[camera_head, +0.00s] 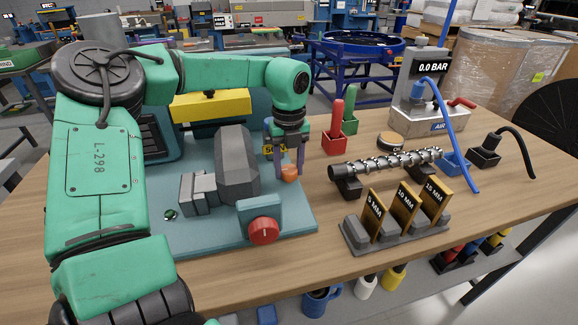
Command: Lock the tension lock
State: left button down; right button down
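A machine on a blue-grey base plate (288,222) stands on the wooden bench, with a grey block-shaped body (237,165) in its middle. A small orange knob-like part (290,174) sits at the right side of the machine; no label shows whether it is the tension lock. My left gripper (288,168) reaches down over this orange part, with its fingers at or beside it. The fingers hide part of it, and I cannot tell whether they grip it. A red dial (263,231) on a teal housing is at the machine's front. My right gripper is not in view.
Right of the machine are a screw shaft (395,162) on black supports, a gauge rack (398,220), red (337,120) and green (350,110) handled tools, and an air station (418,95) reading 0.0 BAR with a blue hose. The bench's front right is clear.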

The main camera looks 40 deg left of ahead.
pick_arm(q)
jog(key=shift+m, duration=0.3)
jog(key=m+b, duration=0.1)
jog(key=m, duration=0.2)
jog(key=shift+m, duration=0.3)
jog(key=m, duration=0.4)
jog(key=shift+m, duration=0.3)
jog(key=m, duration=0.4)
jog(key=shift+r, duration=0.1)
jog(key=shift+w+m, duration=0.1)
jog(key=shift+m, duration=2.4)
jog(key=shift+c, duration=1.5)
grip_release()
